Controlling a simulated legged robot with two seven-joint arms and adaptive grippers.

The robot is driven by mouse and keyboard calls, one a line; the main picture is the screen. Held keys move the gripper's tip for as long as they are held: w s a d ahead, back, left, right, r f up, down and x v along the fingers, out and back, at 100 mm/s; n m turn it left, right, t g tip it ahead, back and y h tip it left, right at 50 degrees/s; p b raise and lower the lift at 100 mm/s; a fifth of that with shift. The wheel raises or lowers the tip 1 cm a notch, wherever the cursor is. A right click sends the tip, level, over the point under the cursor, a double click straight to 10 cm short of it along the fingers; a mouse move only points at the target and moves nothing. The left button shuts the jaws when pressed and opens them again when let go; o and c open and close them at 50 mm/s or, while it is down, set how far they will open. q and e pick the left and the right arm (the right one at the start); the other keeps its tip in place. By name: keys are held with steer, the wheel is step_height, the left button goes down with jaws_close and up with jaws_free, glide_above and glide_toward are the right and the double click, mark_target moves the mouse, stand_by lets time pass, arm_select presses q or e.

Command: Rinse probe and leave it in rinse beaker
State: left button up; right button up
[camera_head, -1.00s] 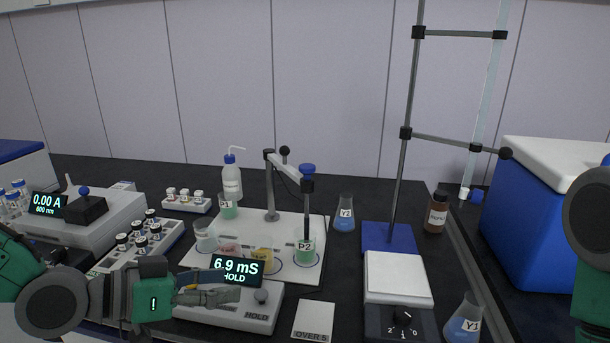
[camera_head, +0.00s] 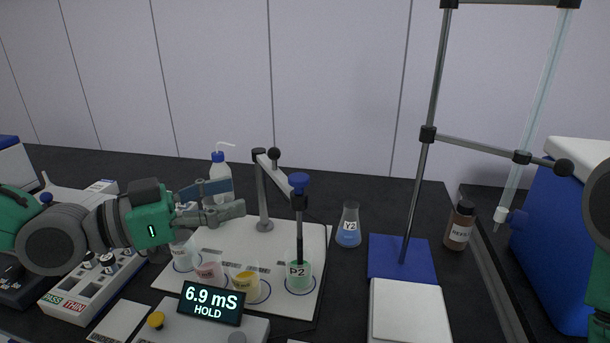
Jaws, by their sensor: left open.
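The probe (camera_head: 299,225), dark with a blue cap, hangs upright from the jointed holder arm (camera_head: 272,168). Its lower end is in the beaker marked P2 (camera_head: 299,277), which holds green liquid. A clear beaker (camera_head: 184,258) stands at the left of the white board (camera_head: 240,236); I cannot tell for sure that it is the rinse beaker. Pink (camera_head: 210,274) and yellow (camera_head: 246,286) beakers stand between them. My left gripper (camera_head: 240,198) is open and empty, left of the holder post, in front of the wash bottle (camera_head: 220,172). My right gripper is not in view.
The meter (camera_head: 212,303) in front reads 6.9 mS HOLD. Flask Y2 (camera_head: 348,226) and a blue stand base (camera_head: 401,257) with a tall rod are to the right. A brown bottle (camera_head: 460,226) and a blue box (camera_head: 560,240) stand farther right.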

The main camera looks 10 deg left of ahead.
mark_target(298, 176)
arm_select(q)
steer(key=b+x, duration=0.1)
steer(key=x, duration=1)
steer(key=shift+w+f, duration=0.2)
steer(key=shift+w+d, duration=0.3)
steer(key=shift+d, duration=0.2)
steer(key=shift+a, duration=0.25)
steer(key=shift+c, duration=0.3)
steer(key=shift+a, duration=0.25)
jaws_close()
steer(key=shift+d+r, duration=0.1)
steer(key=shift+d, duration=0.05)
